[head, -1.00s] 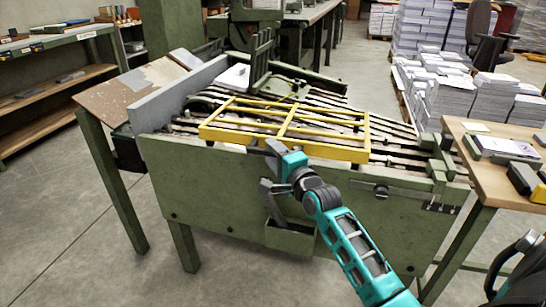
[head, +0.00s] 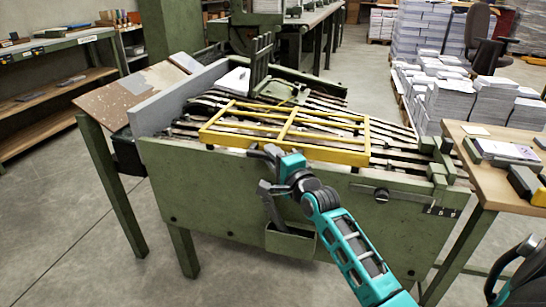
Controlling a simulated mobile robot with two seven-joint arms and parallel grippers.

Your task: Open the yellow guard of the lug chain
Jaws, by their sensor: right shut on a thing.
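The yellow guard (head: 322,153) is a rectangular frame of yellow bars. It lies low and nearly flat over the dark slats of the lug chain (head: 398,148) on the green machine. My right gripper (head: 264,152) is at the front bar of the guard, left of its middle. Its dark jaws are shut on that bar, and the gripper partly hides the grip itself. My left gripper is not in view.
The green front panel (head: 205,195) with a small open box (head: 290,242) stands below the guard. A wooden table (head: 482,180) with papers is close on the right. Paper stacks (head: 455,100) stand behind it. The floor at the left front is clear.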

